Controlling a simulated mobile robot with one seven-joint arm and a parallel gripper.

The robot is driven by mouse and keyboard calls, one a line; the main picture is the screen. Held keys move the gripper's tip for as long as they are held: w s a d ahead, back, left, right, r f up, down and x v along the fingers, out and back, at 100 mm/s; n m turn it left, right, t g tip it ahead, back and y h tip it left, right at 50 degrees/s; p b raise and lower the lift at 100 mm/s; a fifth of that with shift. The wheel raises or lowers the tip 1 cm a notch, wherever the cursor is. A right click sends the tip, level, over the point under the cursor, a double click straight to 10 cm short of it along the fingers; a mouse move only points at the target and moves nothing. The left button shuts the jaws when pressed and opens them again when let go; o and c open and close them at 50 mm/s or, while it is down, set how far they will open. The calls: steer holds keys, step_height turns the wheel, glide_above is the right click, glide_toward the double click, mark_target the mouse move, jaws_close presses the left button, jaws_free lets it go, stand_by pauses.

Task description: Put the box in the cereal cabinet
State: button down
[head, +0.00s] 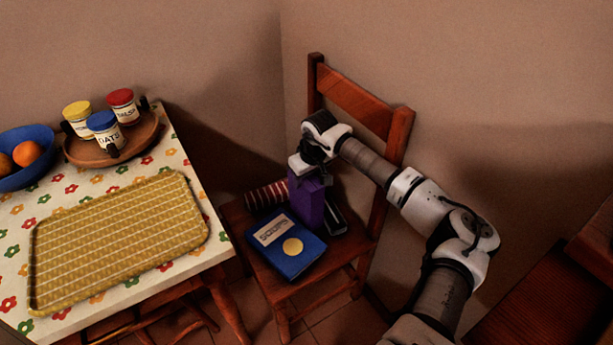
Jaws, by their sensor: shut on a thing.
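A purple box (307,203) stands upright on or just above the seat of the wooden chair (258,262). My gripper (308,172) reaches down from above and is shut on the top of the purple box. My gripper and wrist hide the box's upper part, and I cannot tell whether its base touches the seat. No cabinet can be made out for certain in the head view; a dark wooden piece (545,305) shows at the lower right.
A blue book (285,247), a red striped roll (266,195) and a dark object (335,215) lie close around the box. The table at left holds a yellow placemat (120,240), a wooden tray (137,147) with jars and a blue fruit bowl (38,135).

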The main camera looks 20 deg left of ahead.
steer(key=shift+f, duration=0.2)
steer(key=c, duration=0.7)
jaws_free()
steer(key=shift+r, duration=0.2)
steer(key=v, duration=1.2)
